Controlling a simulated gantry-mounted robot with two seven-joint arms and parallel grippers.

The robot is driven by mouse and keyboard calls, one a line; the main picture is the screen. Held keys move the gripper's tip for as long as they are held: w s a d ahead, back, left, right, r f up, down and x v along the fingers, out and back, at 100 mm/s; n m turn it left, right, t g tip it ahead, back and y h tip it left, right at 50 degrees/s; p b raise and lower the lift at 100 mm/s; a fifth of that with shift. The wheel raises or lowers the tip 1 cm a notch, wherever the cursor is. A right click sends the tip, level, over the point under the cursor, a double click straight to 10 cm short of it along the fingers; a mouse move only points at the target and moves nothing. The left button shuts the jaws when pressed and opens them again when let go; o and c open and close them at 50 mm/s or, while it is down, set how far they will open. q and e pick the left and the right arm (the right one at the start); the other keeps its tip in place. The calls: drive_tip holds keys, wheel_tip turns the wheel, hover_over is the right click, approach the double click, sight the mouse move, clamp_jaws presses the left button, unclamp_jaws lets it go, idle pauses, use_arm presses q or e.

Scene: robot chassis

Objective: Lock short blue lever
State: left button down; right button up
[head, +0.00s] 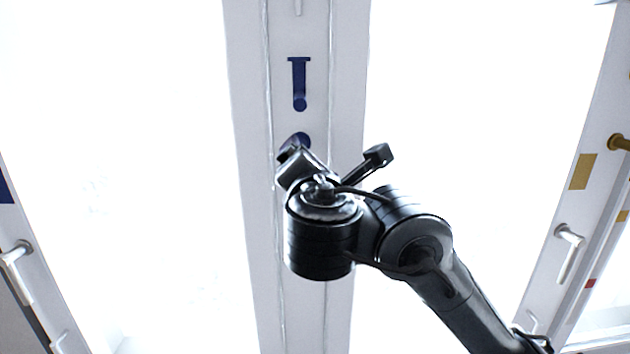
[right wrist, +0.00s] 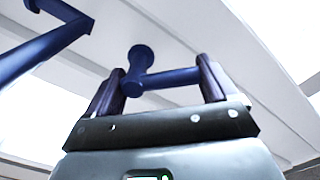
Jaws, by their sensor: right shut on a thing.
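The short blue lever (right wrist: 170,78) shows in the right wrist view between the two fingers of my right gripper (right wrist: 163,84). Its round blue pivot end (right wrist: 140,56) sticks out toward the white surface. In the head view only a small blue part (head: 304,138) shows beyond my right gripper (head: 335,153), which hides the rest. My right gripper is shut on this lever. Another blue lever (head: 299,85) hangs straight down higher on the white post; a blue lever also shows at the upper left of the right wrist view (right wrist: 45,50). My left gripper is not in view.
The white post (head: 348,60) runs up the middle, with bright open areas on both sides. A silver handle (head: 18,255) is at the left. Another silver handle (head: 568,250) and a gold knob (head: 618,142) are on the right frame, near a gold patch (head: 582,171).

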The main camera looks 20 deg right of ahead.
drive_tip(key=m+b, duration=0.2)
drive_tip(key=m, duration=0.1)
drive_tip(key=a+m+b, duration=0.1)
drive_tip(key=m+b, duration=0.4)
drive_tip(key=m, duration=0.1)
drive_tip(key=shift+w+a+f, duration=0.25)
drive_tip(key=shift+a+f, duration=0.05)
drive_tip(key=shift+a, duration=0.1)
drive_tip(key=shift+b, duration=0.3)
drive_tip(key=o, duration=0.7)
drive_tip(key=shift+o, duration=0.6)
drive_tip(key=shift+s+a, duration=0.1)
